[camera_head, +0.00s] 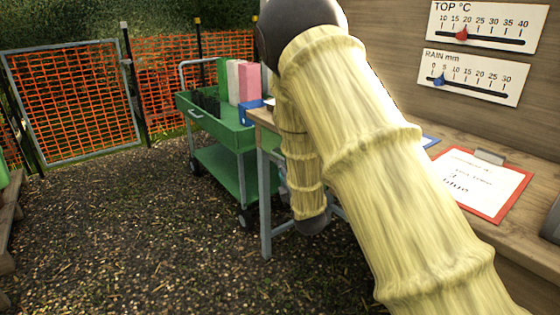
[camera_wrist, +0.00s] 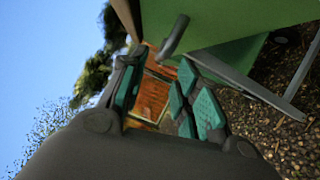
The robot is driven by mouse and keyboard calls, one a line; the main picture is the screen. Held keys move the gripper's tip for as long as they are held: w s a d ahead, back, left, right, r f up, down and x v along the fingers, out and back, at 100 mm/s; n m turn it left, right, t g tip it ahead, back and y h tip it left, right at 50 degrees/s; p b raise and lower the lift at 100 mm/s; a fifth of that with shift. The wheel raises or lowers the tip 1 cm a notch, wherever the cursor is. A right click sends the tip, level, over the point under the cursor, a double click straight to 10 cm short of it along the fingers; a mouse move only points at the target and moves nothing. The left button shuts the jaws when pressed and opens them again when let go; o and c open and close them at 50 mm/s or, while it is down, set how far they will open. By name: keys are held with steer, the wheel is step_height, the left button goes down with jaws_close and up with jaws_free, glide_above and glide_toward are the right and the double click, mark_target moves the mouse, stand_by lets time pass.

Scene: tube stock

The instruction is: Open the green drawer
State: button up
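A green cart (camera_head: 244,142) stands left of the bench in the head view. Its upper part is a shallow green box with a small pale handle (camera_head: 195,113) on its left side. In the wrist view a green panel (camera_wrist: 225,22) fills the upper right, and a grey bar like a handle (camera_wrist: 175,36) sticks out beside it. I cannot tell for sure which green part is the drawer. My gripper (camera_wrist: 160,70) is open, with teal pads and nothing between them. The bar lies just beyond the fingertips, seemingly apart from them. My arm hides the gripper in the head view.
A wooden bench (camera_head: 475,180) with a red-edged clipboard (camera_head: 484,184) lies at the right. Black, green, white and pink items stand in the cart's top. An orange mesh fence (camera_head: 205,58) and gate close the back. Gravel (camera_head: 130,235) at the left front is clear.

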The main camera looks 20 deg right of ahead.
mark_target(280, 158)
steer(key=w, duration=0.4)
steer(key=w+b, duration=0.1)
steer(key=w, duration=0.3)
steer(key=shift+d+r, duration=0.15)
steer(key=shift+r, duration=0.05)
jaws_close()
